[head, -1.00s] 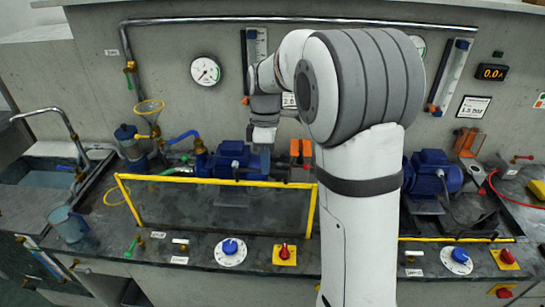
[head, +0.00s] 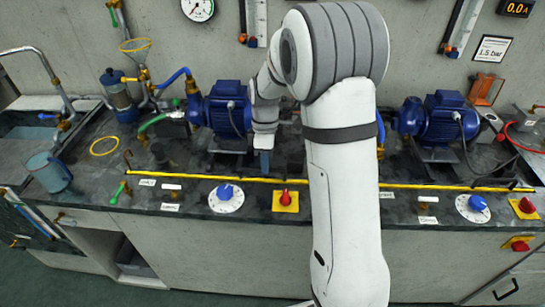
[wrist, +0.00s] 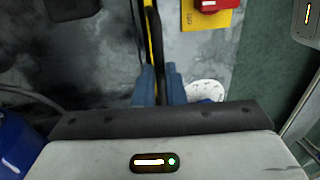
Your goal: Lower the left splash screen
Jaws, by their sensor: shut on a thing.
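The left splash screen shows in the head view as a low yellow rail (head: 200,178) along the front of the bench. No raised panel stands above it. My gripper (head: 264,163) is low at this rail, near its right part, in front of the left blue pump motor (head: 228,112). In the wrist view the two blue fingers of my gripper (wrist: 160,78) are shut on the yellow and black rail of the left splash screen (wrist: 152,38). My arm hides the right end of the rail in the head view.
The left blue dial (head: 226,192) and the red knob on its yellow plate (head: 286,200) sit just in front of the rail. A blue jug (head: 48,172) stands at the left. The right motor (head: 440,118) stands behind the right yellow rail (head: 450,187).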

